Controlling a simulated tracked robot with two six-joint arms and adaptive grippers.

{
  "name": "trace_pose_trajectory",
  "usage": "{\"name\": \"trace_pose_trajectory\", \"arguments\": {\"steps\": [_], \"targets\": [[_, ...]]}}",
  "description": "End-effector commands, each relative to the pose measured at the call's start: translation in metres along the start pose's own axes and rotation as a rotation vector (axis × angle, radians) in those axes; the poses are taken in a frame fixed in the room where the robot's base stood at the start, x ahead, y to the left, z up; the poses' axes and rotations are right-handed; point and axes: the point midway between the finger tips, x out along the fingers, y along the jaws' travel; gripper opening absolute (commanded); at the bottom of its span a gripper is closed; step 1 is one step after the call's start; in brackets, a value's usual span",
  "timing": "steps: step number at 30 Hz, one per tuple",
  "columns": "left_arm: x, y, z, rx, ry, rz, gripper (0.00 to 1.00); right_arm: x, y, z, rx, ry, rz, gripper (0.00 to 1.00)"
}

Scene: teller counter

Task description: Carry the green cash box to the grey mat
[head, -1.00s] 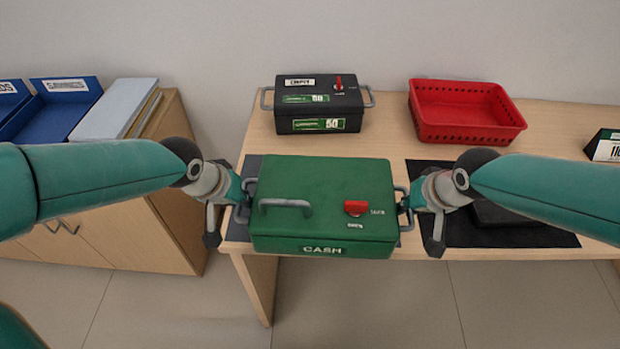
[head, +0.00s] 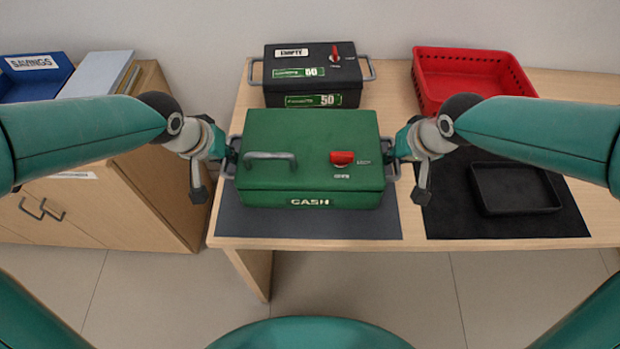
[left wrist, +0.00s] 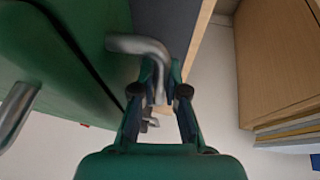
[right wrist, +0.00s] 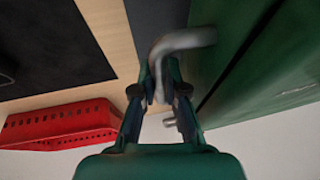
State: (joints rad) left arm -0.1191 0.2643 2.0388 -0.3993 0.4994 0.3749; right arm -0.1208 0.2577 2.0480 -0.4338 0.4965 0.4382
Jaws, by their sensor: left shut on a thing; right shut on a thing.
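The green cash box (head: 312,155), with a red latch and a grey handle on its lid, is level over the grey mat (head: 310,223). Whether it touches the mat I cannot tell. My left gripper (head: 230,160) is shut on the box's left side handle, which shows in the left wrist view (left wrist: 140,46). My right gripper (head: 391,158) is shut on the right side handle, which shows in the right wrist view (right wrist: 182,42). The front part of the mat shows bare; the box hides the rest.
A black cash box (head: 313,76) stands just behind the green one. A black mat (head: 445,205) with a black tray (head: 514,188) lies to the right. A red basket (head: 470,78) is at the back right. A wooden cabinet (head: 150,185) stands left of the table.

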Motion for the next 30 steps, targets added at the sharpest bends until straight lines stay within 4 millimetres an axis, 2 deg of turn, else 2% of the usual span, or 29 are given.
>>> {"name": "trace_pose_trajectory", "arguments": {"steps": [20, 30], "targets": [[0.0, -0.008, -0.001, -0.007, 0.005, -0.006, 0.0, 0.003, -0.002, -0.002, -0.003, 0.003, 0.002, 0.0], [0.011, -0.011, 0.004, -0.007, 0.005, -0.006, 0.0, 0.013, -0.001, 0.003, -0.003, 0.002, 0.001, 0.0]]}}
